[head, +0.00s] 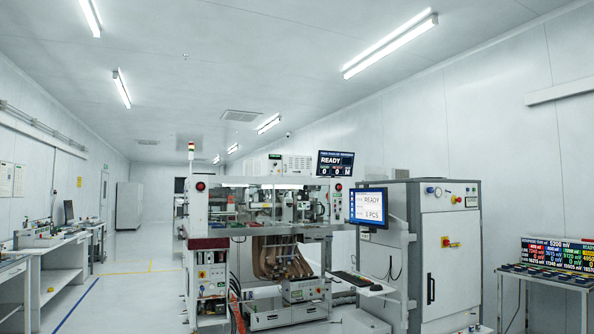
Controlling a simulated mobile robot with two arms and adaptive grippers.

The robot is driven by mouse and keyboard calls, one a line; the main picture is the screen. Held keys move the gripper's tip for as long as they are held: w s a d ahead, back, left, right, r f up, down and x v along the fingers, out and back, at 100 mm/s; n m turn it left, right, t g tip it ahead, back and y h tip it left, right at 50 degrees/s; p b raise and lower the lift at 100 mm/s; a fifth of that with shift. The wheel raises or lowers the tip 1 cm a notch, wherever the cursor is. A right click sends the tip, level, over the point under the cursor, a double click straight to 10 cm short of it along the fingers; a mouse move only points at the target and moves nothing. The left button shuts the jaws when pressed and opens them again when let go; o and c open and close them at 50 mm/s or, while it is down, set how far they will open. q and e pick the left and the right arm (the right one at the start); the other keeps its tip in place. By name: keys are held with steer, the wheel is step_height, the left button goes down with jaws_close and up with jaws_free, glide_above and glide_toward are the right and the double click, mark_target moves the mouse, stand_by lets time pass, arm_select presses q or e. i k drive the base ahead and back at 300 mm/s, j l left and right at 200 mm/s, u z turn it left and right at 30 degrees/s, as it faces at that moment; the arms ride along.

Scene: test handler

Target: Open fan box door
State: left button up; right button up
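A tall grey cabinet (399,195) stands right of centre, beside the test handler. Neither of my grippers can be seen.
A monitor (369,206) and a keyboard shelf (361,285) stick out left of the cabinet. A table (543,279) with display screens (557,253) stands at the right. Workbenches (50,277) line the left wall. The floor (125,300) between benches and handler is clear.

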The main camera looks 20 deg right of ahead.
mark_target(291, 165)
steer(key=i+u, duration=0.15)
steer(key=i, duration=1.2)
steer(key=i+u, duration=0.15)
steer(key=i, duration=1.2)
steer(key=i+z, duration=0.15)
steer(key=i, duration=0.5)
steer(key=i+j+z, duration=0.1)
steer(key=i, duration=0.6)
steer(key=i+j+z, duration=0.15)
steer(key=i, duration=0.5)
steer(key=i+l+z, duration=0.35)
steer(key=i, duration=0.35)
steer(key=i+z, duration=0.35)
steer(key=i, duration=0.4)
steer(key=i+j+z, duration=0.35)
steer(key=i, duration=0.35)
steer(key=i+l, duration=0.05)
steer(key=l, duration=0.05)
